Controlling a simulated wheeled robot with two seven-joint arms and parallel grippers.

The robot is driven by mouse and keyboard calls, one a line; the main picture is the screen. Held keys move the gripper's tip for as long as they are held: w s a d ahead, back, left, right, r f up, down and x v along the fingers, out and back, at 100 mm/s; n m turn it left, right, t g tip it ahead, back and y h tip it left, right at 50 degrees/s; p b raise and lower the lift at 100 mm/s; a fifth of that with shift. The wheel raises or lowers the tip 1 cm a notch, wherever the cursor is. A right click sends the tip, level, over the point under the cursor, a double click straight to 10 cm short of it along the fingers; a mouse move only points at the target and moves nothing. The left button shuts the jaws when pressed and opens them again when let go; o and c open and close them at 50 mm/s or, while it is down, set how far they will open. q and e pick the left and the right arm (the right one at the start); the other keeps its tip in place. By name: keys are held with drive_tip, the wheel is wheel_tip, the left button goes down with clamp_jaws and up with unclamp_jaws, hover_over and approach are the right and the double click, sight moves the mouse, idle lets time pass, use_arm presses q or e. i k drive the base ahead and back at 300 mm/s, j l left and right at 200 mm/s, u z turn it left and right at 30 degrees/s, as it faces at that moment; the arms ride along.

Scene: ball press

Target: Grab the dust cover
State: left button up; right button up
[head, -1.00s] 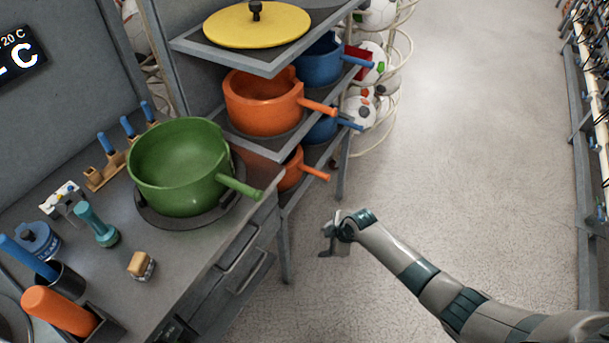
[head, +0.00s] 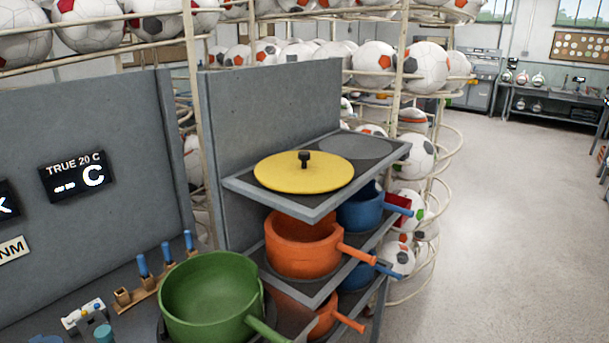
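A flat round yellow lid with a black knob (head: 303,174) lies on the top shelf of the grey rack (head: 240,188), left of a bare dark round spot. It is the only cover-like thing that I see, but no label shows that it is the dust cover. Neither of my grippers is in the head view now.
Orange pots (head: 302,246) and blue pots (head: 362,210) stand on the lower shelves, handles sticking out right. A green pot (head: 208,295) stands on the bench at the front. Ball racks (head: 428,62) rise behind. The floor (head: 490,230) on the right is clear.

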sight(298, 173)
drive_tip(key=i+l+u, duration=0.2)
drive_tip(key=l, duration=0.55)
drive_tip(key=l+u, duration=0.15)
drive_tip(key=l, duration=0.6)
drive_tip(key=l+u, duration=0.2)
drive_tip(key=l, duration=0.6)
drive_tip(key=l+u, duration=0.2)
drive_tip(key=l, duration=0.6)
drive_tip(key=l+u, duration=0.2)
drive_tip(key=l, duration=0.6)
drive_tip(key=k+l+u, duration=0.15)
drive_tip(key=l, duration=0.6)
